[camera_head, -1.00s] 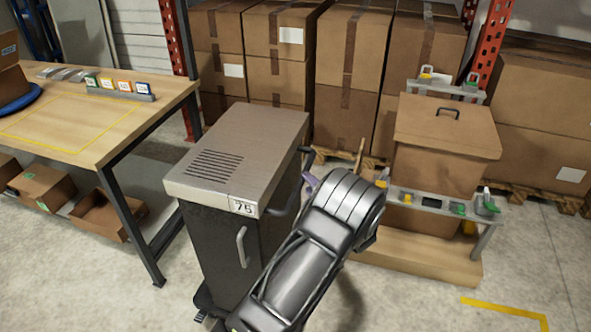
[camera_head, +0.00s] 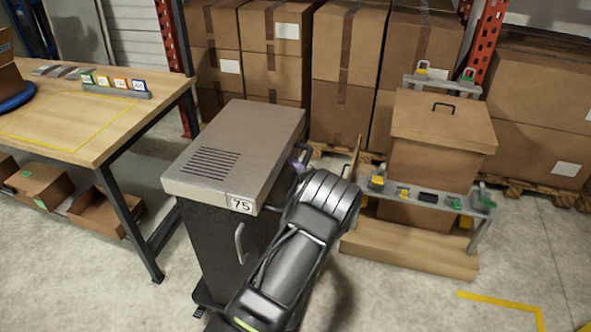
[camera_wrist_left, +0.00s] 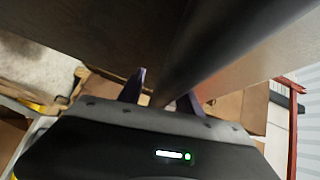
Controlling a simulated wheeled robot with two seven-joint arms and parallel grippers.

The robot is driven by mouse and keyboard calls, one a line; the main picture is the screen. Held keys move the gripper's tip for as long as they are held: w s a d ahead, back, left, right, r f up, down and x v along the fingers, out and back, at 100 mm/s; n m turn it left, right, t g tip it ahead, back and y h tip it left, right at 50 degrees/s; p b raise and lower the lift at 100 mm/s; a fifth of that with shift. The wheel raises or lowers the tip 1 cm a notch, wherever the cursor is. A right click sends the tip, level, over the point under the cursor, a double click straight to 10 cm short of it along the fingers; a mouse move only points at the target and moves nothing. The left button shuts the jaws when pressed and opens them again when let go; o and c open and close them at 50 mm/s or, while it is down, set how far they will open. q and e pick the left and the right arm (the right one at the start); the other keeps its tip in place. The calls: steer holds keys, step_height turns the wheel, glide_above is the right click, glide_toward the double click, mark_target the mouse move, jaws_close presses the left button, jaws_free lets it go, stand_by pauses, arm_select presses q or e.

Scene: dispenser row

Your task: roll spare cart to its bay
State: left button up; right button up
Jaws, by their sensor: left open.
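The cart (camera_head: 220,250) is a dark cabinet with a grey slatted top and a "75" label, standing on the floor in the middle of the head view. A dark push bar (camera_head: 281,200) runs along its right side. My left gripper (camera_head: 301,160) is at this bar, mostly hidden behind its own wrist. In the left wrist view the gripper (camera_wrist_left: 162,92) is open, and a dark bar (camera_wrist_left: 205,62) passes between its two fingers. I cannot tell whether they touch it. A yellow floor line (camera_head: 500,298) forms a corner at the lower right. My right gripper is out of view.
A workbench (camera_head: 125,125) with cartons beneath stands left of the cart. Stacked boxes (camera_head: 342,60) on pallets line the back. A wooden stand with a lidded box (camera_head: 440,135) and a rail of padlocks is at right. Floor at lower right is clear.

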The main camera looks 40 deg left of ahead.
arm_select(q)
steer(key=shift+c, duration=0.3)
jaws_close()
stand_by(1.1)
